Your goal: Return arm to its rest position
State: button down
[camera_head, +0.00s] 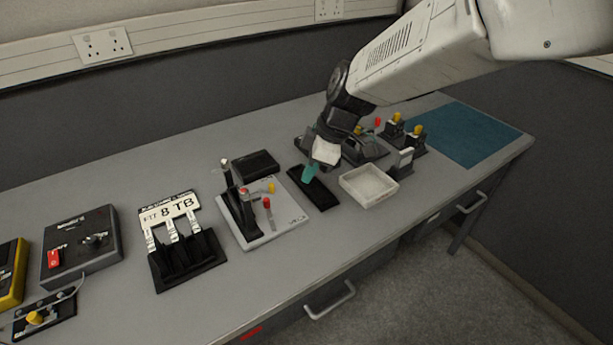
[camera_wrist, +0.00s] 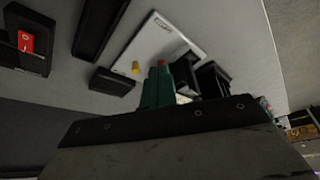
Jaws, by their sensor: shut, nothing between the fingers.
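My gripper (camera_head: 309,172) has teal fingertips and hangs from my white arm above the black tray on the bench. In the wrist view its teal fingers (camera_wrist: 158,86) are together with nothing between them. In the head view the fingertips overlap the upper part of the black tray (camera_head: 318,193); I cannot tell whether they touch it. My arm reaches in from the upper right over the bench.
The grey bench (camera_head: 110,185) holds a white board (camera_head: 283,228) with posts, a black rack with labels (camera_head: 185,262), a white bin (camera_head: 368,184), dark fixtures with yellow knobs (camera_head: 415,137) and a blue mat (camera_head: 462,133). A grey wall stands behind. The bench's left rear is clear.

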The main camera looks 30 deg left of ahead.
dwell(0.5)
jog(key=s+d+r+m+h, duration=0.1)
jog(key=s+d+r+m, duration=0.3)
jog(key=d, duration=0.6)
jog(key=s+d+r+m+h, duration=0.1)
jog(key=d+r+m, duration=0.1)
jog(key=d+m, duration=0.65)
jog(key=s+d+r+m+h, duration=0.1)
jog(key=s+d+r+m, duration=0.15)
jog(key=d, duration=1.05)
jog(key=s+d+r+m+t, duration=0.1)
jog(key=s+d+m, duration=0.1)
jog(key=s+d, duration=0.2)
jog(key=s+d+r+m+t, duration=0.1)
jog(key=s+d+r+m, duration=0.1)
jog(key=d, duration=0.8)
jog(key=s+d+r+m+t+h, duration=0.1)
jog(key=s+d+r+m, duration=0.1)
jog(key=s+d+m, duration=0.2)
jog(key=s+d, duration=0.2)
jog(key=shift+d, duration=0.4)
